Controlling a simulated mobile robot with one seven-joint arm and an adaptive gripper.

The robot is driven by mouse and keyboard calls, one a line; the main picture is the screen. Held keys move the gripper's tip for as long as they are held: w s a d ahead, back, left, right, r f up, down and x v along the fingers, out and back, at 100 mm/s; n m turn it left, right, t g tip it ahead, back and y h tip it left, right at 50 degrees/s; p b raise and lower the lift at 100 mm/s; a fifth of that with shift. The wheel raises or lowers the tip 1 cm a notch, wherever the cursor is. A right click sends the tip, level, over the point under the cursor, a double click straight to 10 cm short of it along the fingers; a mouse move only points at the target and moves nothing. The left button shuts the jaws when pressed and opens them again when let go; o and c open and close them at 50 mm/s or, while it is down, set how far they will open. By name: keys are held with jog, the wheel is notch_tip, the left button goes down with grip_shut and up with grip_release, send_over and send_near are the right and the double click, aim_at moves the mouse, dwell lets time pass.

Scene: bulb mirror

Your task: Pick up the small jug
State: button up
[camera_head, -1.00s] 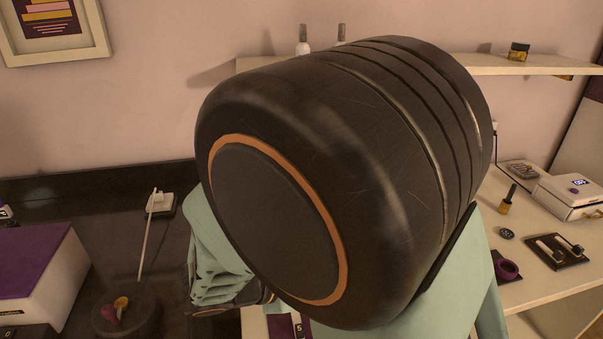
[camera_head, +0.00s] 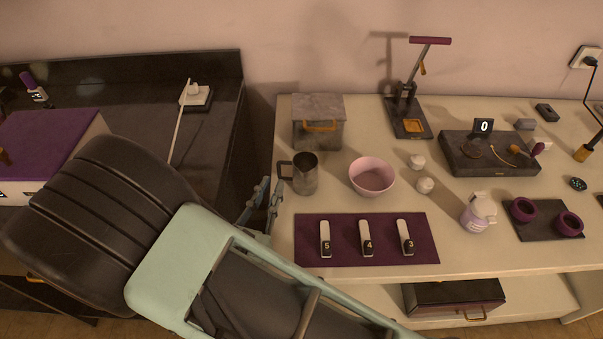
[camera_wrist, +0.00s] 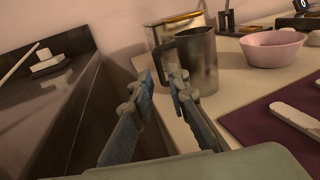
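The small jug (camera_head: 305,175) is a grey metal pitcher standing upright near the left edge of the cream table, with its handle towards the left. In the wrist view the jug (camera_wrist: 202,62) stands just beyond the fingertips. My gripper (camera_head: 271,185) is beside the table's left edge, close to the handle. In the wrist view my gripper (camera_wrist: 162,75) has a gap between its fingers and nothing held. The right finger overlaps the handle's lower part in this view; I cannot tell if it touches.
A lidded grey box (camera_head: 318,125) stands behind the jug. A pink bowl (camera_head: 372,178) is to its right. A purple mat (camera_head: 345,255) with several white numbered pieces lies in front. A dark counter (camera_head: 215,125) is left, across a gap.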

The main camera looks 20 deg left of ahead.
aim_at(280, 176)
jog(key=shift+w+a, duration=0.15)
jog(key=shift+w, duration=3.05)
jog(key=shift+c, duration=0.6)
grip_shut()
jog(key=shift+r, duration=0.1)
